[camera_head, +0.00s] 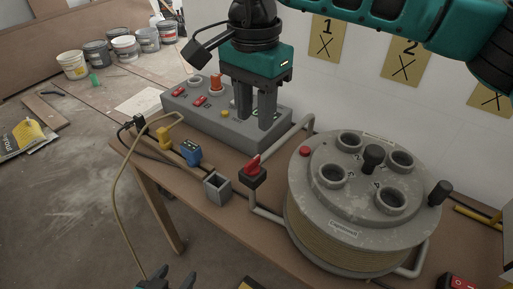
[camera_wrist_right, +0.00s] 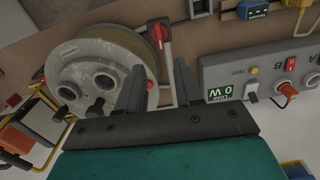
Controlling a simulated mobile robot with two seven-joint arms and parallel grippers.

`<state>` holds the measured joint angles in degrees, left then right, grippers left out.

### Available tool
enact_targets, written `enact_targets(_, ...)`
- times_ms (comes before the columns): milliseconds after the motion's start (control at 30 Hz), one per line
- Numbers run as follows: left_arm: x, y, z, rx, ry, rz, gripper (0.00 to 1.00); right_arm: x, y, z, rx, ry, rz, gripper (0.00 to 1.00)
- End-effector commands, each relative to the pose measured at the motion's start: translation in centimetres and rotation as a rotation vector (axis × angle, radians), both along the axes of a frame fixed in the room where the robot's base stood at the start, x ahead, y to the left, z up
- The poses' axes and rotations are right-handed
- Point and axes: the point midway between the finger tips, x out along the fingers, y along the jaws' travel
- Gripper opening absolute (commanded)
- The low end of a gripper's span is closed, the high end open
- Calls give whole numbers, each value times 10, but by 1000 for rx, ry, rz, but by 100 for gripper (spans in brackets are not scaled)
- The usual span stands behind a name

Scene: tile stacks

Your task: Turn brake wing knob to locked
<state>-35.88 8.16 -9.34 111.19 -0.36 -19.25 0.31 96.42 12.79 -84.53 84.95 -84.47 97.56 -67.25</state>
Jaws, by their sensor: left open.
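The brake wing knob (camera_head: 253,164) is red and sits on a dark block on the grey pipe frame, left of the cable reel (camera_head: 330,232). Its red wing points up and slightly right in the head view. It also shows in the right wrist view (camera_wrist_right: 158,36), beyond the fingers. My right gripper (camera_head: 254,125) is open and empty, pointing down in front of the grey control box, behind the knob and apart from it. Its two spread fingers show in the right wrist view (camera_wrist_right: 158,80). Only a small part of my left gripper (camera_head: 167,284) shows at the bottom edge; it is open.
The control box (camera_head: 180,105) has red switches and an orange knob. A blue connector (camera_head: 190,152), yellow plug (camera_head: 165,136) and small grey open box (camera_head: 217,188) are left of the knob. The reel's black handle (camera_head: 439,193) stands up at right. Buckets (camera_head: 72,65) stand on the floor.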

Motion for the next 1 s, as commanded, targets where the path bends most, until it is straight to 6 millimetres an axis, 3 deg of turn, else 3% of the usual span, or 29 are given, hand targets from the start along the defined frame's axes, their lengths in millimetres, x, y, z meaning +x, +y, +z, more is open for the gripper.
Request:
enact_targets(200, -1, 0, 2, 1, 3, 0, 61, -1, 0, -48, 2, 5, 0, 35)
enact_targets(433, -1, 0, 4, 1, 3, 0, 61, -1, 0, -83, 3, 4, -2, 35)
enact_targets(600, -1, 0, 4, 1, 3, 0, 61, 0, 1, -94, 3, 1, -1, 35)
enact_targets(867, -1, 0, 4, 0, 2, 0, 61, 0, 1, -96, 4, 2, -1, 35)
enact_targets(1000, 0, 0, 5, 1, 1, 1, 61, 0, 1, -96, 4, 2, -1, 25)
